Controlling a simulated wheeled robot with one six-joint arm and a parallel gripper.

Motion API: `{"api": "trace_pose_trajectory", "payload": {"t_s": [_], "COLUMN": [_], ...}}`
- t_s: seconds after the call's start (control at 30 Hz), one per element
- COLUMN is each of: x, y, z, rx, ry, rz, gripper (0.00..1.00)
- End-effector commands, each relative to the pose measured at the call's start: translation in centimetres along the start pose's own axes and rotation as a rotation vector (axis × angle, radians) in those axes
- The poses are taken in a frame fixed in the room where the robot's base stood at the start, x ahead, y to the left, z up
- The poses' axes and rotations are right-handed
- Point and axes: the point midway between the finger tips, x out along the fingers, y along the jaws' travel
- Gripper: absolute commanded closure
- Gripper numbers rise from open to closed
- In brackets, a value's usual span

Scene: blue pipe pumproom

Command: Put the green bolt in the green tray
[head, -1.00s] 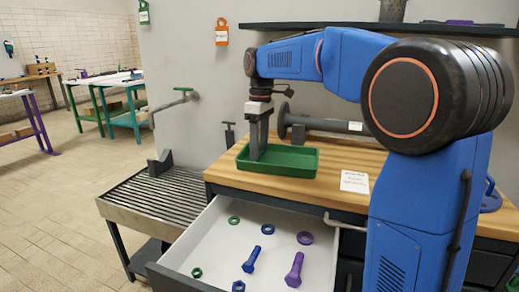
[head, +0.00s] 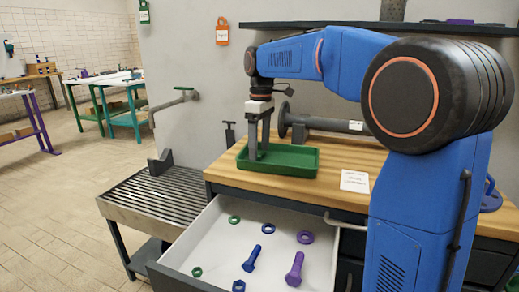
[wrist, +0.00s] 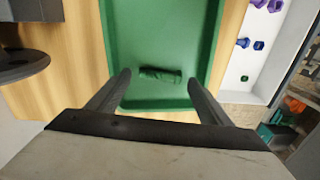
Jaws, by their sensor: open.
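The green tray (head: 290,161) sits on the wooden worktop in the head view. The dark green bolt (wrist: 160,74) lies on its side on the tray floor in the wrist view. In the head view I cannot make the bolt out. My gripper (head: 257,156) points down over the left part of the tray. In the wrist view its two fingers (wrist: 159,82) are spread apart, with the bolt seen between their tips and clear of both. Nothing is held.
An open white drawer (head: 215,250) below the worktop holds a purple bolt (head: 295,268), a blue bolt (head: 251,258) and several green, blue and purple rings or nuts. A paper label (head: 354,181) lies right of the tray. A slatted roller stand (head: 160,200) is at left.

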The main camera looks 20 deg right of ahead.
Motion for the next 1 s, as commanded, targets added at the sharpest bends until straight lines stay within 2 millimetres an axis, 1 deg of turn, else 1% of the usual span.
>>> {"api": "trace_pose_trajectory", "payload": {"t_s": [0.3,0.5,0.6,0.7,1.0], "x": [-5.8,-9.2,-10.3,-11.0,-11.3], "y": [0.1,0.0,0.0,0.0,0.0], "z": [-0.1,0.0,0.0,0.0,0.0], "rx": [0.0,0.0,0.0,0.0,0.0], "ry": [0.002,0.002,0.002,0.002,0.001], "rz": [0.002,0.002,0.002,0.002,0.001], "gripper": [0.27,0.27,0.27,0.27,0.27]}}
